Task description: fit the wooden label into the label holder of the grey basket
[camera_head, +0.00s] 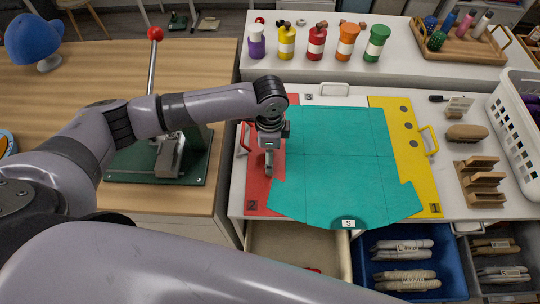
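The grey basket (516,292) is at the lower right, cut off by the frame edge, with several folded bundles in it. I cannot pick out the wooden label for certain. My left gripper (269,172) points down over the red part of the board, left of the teal sheet and well away from the basket. It looks narrow from here, and I cannot see whether its fingers are apart or hold anything. My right gripper is not in view.
A blue bin (452,281) with bundles stands left of the grey basket. A wooden rack (481,183), a brown brush (467,132) and a white crate (518,128) occupy the right side. A lever press (157,167) stands on the wooden table at left. Several bottles line the back.

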